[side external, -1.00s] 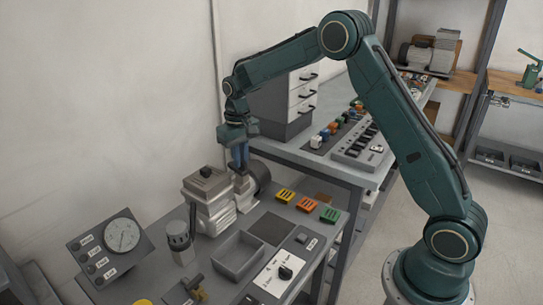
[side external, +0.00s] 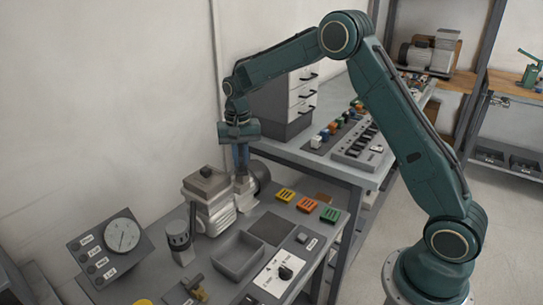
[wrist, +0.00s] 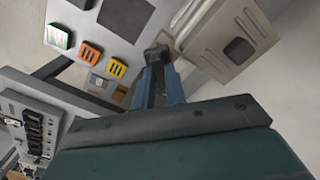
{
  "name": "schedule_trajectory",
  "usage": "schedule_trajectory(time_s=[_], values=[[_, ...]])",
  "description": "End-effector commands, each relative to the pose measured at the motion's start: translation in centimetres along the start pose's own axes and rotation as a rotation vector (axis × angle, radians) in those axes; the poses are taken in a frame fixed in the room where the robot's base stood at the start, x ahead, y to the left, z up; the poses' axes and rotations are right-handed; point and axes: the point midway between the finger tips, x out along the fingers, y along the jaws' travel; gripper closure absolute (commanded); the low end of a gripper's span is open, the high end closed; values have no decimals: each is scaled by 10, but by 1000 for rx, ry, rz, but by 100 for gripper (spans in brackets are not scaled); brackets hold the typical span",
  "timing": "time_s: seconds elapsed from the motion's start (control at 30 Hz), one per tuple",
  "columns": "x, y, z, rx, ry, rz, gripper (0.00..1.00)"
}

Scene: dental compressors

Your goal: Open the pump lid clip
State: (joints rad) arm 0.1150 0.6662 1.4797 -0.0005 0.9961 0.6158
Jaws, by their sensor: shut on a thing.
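The pump (side external: 214,216) is a light grey-beige unit on the bench, with a flat lid (side external: 206,183) and a dark knob on top. In the wrist view the lid (wrist: 215,30) shows at upper right. My gripper (side external: 241,168) points down beside the lid, on its right. Its blue fingers (wrist: 158,72) are shut on a small dark grey piece at the lid's edge, which looks like the clip (wrist: 155,55). The fingers hide part of this piece, and I cannot tell whether it is open.
Yellow (side external: 285,195), orange (side external: 307,205) and green (side external: 330,215) blocks lie on the bench to the right.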

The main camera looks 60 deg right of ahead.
Motion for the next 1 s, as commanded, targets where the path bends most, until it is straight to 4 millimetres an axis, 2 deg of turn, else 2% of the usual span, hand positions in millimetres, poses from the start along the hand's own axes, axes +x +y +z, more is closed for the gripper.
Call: schedule_trajectory(time_s=[0.2,0.23,0.33,0.73,1.0], values=[[-2,0,0,3,3,-1,100],[-2,0,0,3,3,-1,83],[-1,0,0,2,2,-1,65],[-3,0,0,0,1,-1,65],[-25,0,-1,0,3,-2,65]])
